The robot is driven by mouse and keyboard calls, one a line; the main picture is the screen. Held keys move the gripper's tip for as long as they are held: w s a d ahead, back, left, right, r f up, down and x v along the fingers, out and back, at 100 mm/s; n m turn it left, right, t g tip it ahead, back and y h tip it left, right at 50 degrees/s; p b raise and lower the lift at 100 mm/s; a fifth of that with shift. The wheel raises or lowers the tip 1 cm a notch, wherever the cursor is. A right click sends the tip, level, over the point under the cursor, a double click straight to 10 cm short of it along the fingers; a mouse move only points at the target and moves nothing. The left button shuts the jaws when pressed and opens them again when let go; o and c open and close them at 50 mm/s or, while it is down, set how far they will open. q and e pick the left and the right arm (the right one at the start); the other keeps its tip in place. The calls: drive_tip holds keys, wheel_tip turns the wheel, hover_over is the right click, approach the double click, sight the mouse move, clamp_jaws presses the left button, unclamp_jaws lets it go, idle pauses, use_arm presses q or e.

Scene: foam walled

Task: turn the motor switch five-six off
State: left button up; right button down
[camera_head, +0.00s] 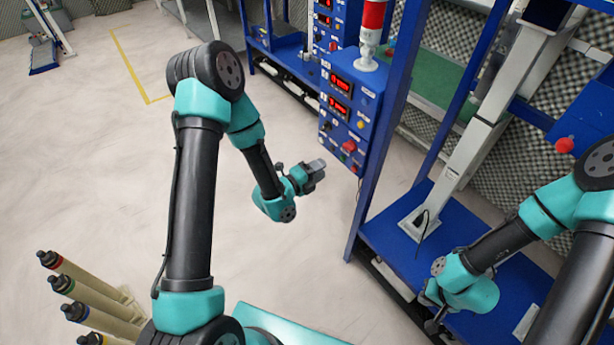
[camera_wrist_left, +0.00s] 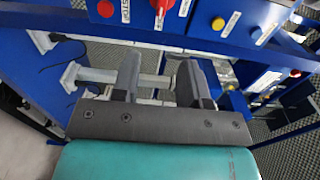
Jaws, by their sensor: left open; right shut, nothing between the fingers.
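A blue control box (camera_head: 347,100) with red displays, knobs and buttons stands on a blue frame in the head view. A red knob (camera_head: 348,147) sits low on its front; I cannot read which control is motor switch five-six. In the left wrist view, a red button (camera_wrist_left: 105,8), a red switch (camera_wrist_left: 163,4) and a yellow button (camera_wrist_left: 218,23) show along the top edge. My left gripper (camera_head: 316,172) is open and empty, in front of and below the box; its fingers (camera_wrist_left: 158,78) lie below the controls, apart from them. My right gripper (camera_head: 433,324) is shut and empty, low at the right.
A red signal lamp (camera_head: 373,15) stands on the box. Blue uprights (camera_head: 388,120) and a blue shelf (camera_head: 400,245) lie right of my left gripper. Several capped cylinders (camera_head: 85,290) stand at the lower left.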

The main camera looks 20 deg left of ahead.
use_arm(q)
drive_tip(key=shift+v, duration=2.25)
drive_tip(key=shift+f, duration=0.1)
drive_tip(key=s+a+f+n+g+y, duration=0.2)
drive_tip(key=s+f+n+g+y, duration=0.35)
drive_tip(key=f+n, duration=0.75)
drive_tip(key=s+f+n+g, duration=0.3)
drive_tip(key=s+n+g, duration=0.5)
drive_tip(key=s+n, duration=0.4)
drive_tip(key=shift+f+n+g, duration=0.3)
drive_tip(key=shift+n+g, duration=0.05)
drive_tip(key=shift+n, duration=0.55)
